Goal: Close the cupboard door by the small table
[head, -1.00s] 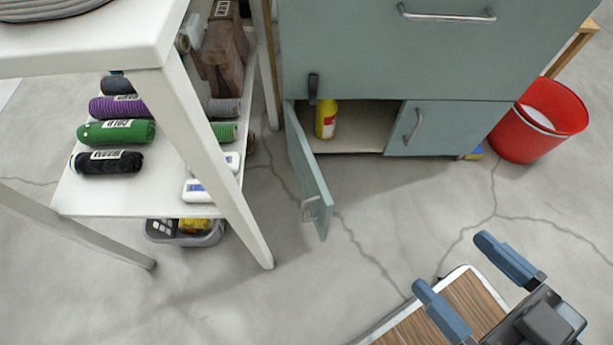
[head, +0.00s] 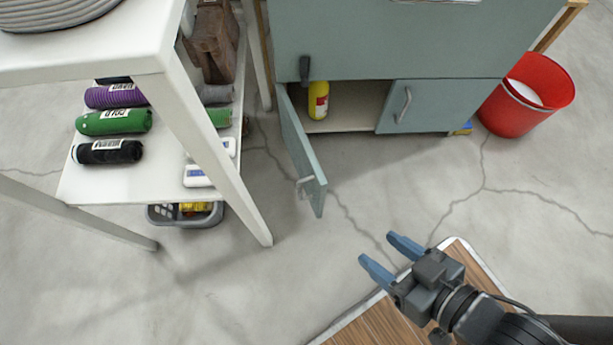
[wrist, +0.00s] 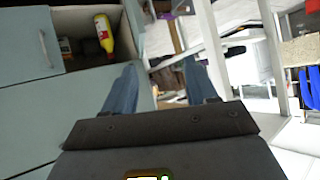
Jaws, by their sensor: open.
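The open cupboard door (head: 303,152) is a grey-green panel swung out from the lower left of the cupboard (head: 400,45), with a handle (head: 304,183) near its free end. Its left edge is hinged close to the white table (head: 185,125). My gripper (head: 383,257) is open and empty, to the lower right of the door and apart from it. In the wrist view, the blue fingers (wrist: 160,85) show spread in front of the cupboard and shelving. A yellow bottle (head: 318,100) stands inside the open compartment; it also shows in the wrist view (wrist: 104,33).
A closed right-hand door (head: 440,105) is beside the opening. A red bucket (head: 527,95) stands to the right. The table's lower shelf holds several rolls, including a green one (head: 114,121), above a grey basket (head: 184,214). Floor between the door and my base is clear.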

